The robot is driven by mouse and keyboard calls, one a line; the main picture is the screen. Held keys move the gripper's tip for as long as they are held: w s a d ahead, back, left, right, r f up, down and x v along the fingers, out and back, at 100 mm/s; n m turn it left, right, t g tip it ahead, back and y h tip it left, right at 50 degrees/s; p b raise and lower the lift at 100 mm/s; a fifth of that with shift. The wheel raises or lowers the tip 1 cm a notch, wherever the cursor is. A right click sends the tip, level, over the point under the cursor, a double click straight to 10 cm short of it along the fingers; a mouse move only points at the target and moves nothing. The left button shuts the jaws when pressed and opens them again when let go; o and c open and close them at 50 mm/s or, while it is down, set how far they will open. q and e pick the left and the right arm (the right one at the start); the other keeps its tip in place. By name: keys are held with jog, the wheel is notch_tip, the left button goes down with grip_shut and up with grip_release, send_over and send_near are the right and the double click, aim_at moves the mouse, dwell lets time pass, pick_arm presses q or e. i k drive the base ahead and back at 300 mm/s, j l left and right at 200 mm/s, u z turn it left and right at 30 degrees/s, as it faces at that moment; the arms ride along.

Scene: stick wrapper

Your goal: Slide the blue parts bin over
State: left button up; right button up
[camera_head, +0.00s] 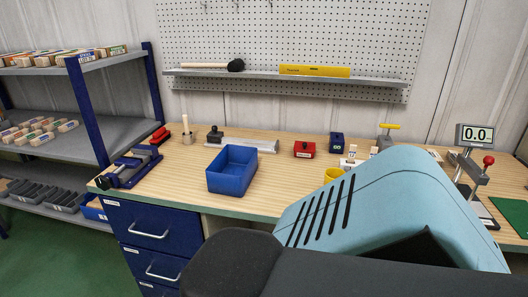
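The blue parts bin (232,171) is an open-topped, empty-looking box standing upright on the wooden workbench (185,172), near its front edge and left of the middle. A light-blue and black part of my own body fills the lower right and covers the front of the bench there. Neither of my grippers shows in the head view, so nothing is seen touching the bin.
A blue clamp-like tool (130,168) stands left of the bin. Behind it are a stamp (214,134), a metal bar (250,145) and a red box (304,149). A yellow cup (333,175) is to the right. Bare bench lies between bin and cup.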

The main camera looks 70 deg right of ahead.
aim_at(232, 170)
jog(key=z, duration=1.95)
